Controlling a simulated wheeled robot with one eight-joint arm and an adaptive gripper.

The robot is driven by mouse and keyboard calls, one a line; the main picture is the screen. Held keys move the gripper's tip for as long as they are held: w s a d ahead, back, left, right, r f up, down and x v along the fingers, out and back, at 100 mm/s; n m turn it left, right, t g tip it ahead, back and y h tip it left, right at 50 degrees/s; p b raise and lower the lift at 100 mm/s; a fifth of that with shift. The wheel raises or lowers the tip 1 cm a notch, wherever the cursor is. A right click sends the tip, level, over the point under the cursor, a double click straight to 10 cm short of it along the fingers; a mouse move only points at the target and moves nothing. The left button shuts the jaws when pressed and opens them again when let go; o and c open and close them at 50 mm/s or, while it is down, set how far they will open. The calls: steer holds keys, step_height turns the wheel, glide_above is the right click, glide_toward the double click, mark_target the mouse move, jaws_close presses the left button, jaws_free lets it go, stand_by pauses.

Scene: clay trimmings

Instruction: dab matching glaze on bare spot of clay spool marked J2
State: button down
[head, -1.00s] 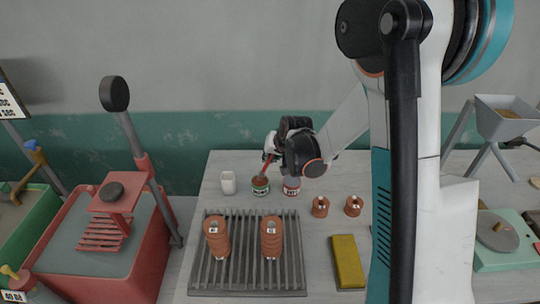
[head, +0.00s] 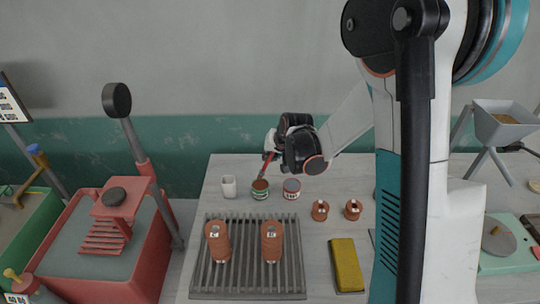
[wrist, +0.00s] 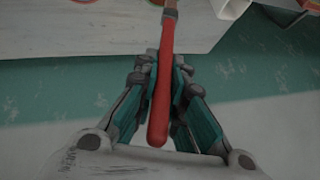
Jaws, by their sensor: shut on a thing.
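My gripper (head: 270,146) is shut on a red-handled brush (wrist: 161,95), which points down to the left. The brush also shows in the head view (head: 267,162), its tip over or in the mouth of the green-labelled jar (head: 261,191); I cannot tell whether it touches the glaze. A red-labelled jar (head: 292,190) stands just right of it. Each has a small white tag, too small to read, so I cannot tell which is J2. No bare spot is clear.
The grey rack (head: 248,293) lies at the table's front left. A white cup (head: 229,188) stands left of the jars. Two small clay pieces (head: 320,212) (head: 352,211) and a yellow sponge (head: 347,265) lie to the right. A red tub (head: 110,275) stands left of the table.

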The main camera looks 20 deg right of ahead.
step_height(320, 180, up, 4)
steer(key=shift+r+p, duration=0.15)
steer(key=shift+p, duration=0.95)
steer(key=shift+s, duration=0.1)
